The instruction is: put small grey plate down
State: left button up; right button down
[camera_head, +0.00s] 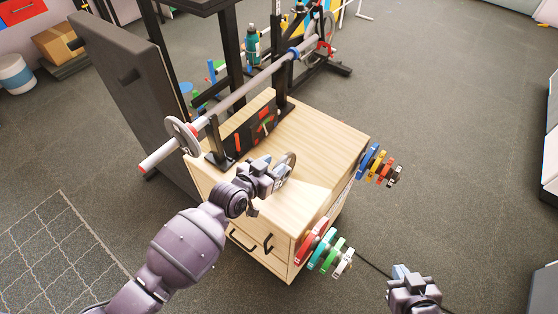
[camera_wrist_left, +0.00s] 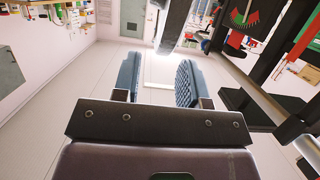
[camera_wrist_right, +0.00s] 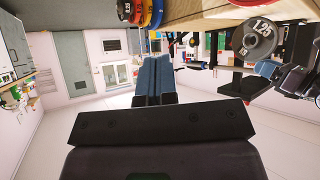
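The small grey plate (camera_head: 291,159) shows as a thin disc on the wooden cabinet top (camera_head: 325,135). In the right wrist view the small grey plate (camera_wrist_right: 257,38), marked 1.25, stands upright on its edge against the wood. My left gripper (camera_head: 278,176) is right beside it, with its fingers near the plate. In the left wrist view the left fingers (camera_wrist_left: 160,75) are apart with nothing between them. I cannot tell whether they touch the plate. My right gripper (camera_head: 402,272) is away from the cabinet at the lower right; its fingers (camera_wrist_right: 155,78) are together and empty.
Coloured plates hang on the cabinet's right side, in a far group (camera_head: 378,166) and a near group (camera_head: 322,248). A long barbell (camera_head: 245,92) with a grey plate (camera_head: 183,136) crosses behind. The top's right part is clear.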

pick_arm(q)
jog(key=p+v, duration=0.1)
jog(key=v, duration=0.7)
jog(key=shift+s+a, duration=0.1)
jog(key=s+a+f+n+y, duration=0.3)
jog(key=s+a+y, duration=0.1)
jog(key=s+a, duration=0.6)
jog(key=s+a+f+n+y, duration=0.2)
jog(key=s+a+n+y, duration=0.1)
jog(key=s+a, duration=0.6)
jog(key=shift+s+a+f+g+y, duration=0.4)
jog(key=shift+s+y, duration=0.3)
jog(key=shift+y, duration=0.1)
